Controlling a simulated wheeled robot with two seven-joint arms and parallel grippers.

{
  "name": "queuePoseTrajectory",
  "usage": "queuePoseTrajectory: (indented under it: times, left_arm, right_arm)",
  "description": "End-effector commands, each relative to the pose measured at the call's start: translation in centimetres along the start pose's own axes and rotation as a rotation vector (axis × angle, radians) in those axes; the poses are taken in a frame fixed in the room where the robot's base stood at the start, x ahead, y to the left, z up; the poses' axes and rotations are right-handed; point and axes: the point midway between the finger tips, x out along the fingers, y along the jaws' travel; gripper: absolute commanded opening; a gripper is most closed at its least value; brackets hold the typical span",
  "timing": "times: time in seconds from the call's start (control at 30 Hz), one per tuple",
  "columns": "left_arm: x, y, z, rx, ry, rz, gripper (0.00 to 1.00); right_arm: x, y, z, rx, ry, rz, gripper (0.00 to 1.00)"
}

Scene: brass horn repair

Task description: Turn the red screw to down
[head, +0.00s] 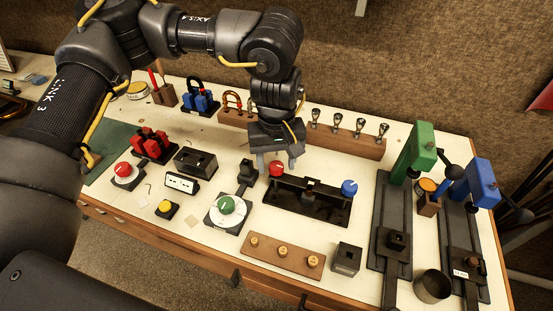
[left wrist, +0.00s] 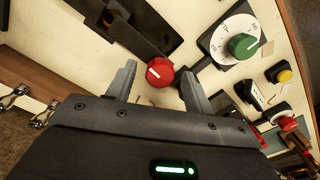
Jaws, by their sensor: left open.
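The red screw (head: 276,168) is a round red knob at the left end of a black fixture (head: 300,205). In the left wrist view the red screw (left wrist: 160,72) has a pale line across its face. My left gripper (head: 277,163) is open above and behind the red screw. In the left wrist view the fingers of my left gripper (left wrist: 158,78) stand on either side of the knob, with gaps to both. I cannot tell how far above it the tips are. A blue knob (head: 349,188) sits at the fixture's right end. My right gripper is not in view.
A green dial (head: 226,206) stands left of the fixture, with a yellow button (head: 166,208) further left. A wooden strip with brass parts (head: 283,251) lies in front. Green (head: 421,146) and blue (head: 483,183) clamp-like tools stand right. A wooden rack (head: 345,139) is behind.

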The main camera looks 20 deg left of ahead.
Motion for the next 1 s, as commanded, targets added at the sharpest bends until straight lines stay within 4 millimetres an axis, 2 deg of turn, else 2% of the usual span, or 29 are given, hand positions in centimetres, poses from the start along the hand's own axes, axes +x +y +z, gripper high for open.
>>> queuePoseTrajectory:
  times: [0.13, 0.47, 0.77, 1.0]
  left_arm:
    - [-0.01, 0.00, 0.00, 0.000, 0.000, 0.000, 0.51]
    - [-0.03, 0.00, 0.00, 0.000, 0.000, 0.000, 0.08]
    - [-0.06, 0.02, 0.00, -0.038, 0.000, 0.000, 0.07]
    - [-0.10, 0.06, -0.02, -0.178, -0.001, 0.001, 0.07]
  right_arm:
    - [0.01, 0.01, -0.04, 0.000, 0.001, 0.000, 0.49]
    - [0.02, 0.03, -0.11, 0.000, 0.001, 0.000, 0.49]
    - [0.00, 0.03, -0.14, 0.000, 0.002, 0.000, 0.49]
    - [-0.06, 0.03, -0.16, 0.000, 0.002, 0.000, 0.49]
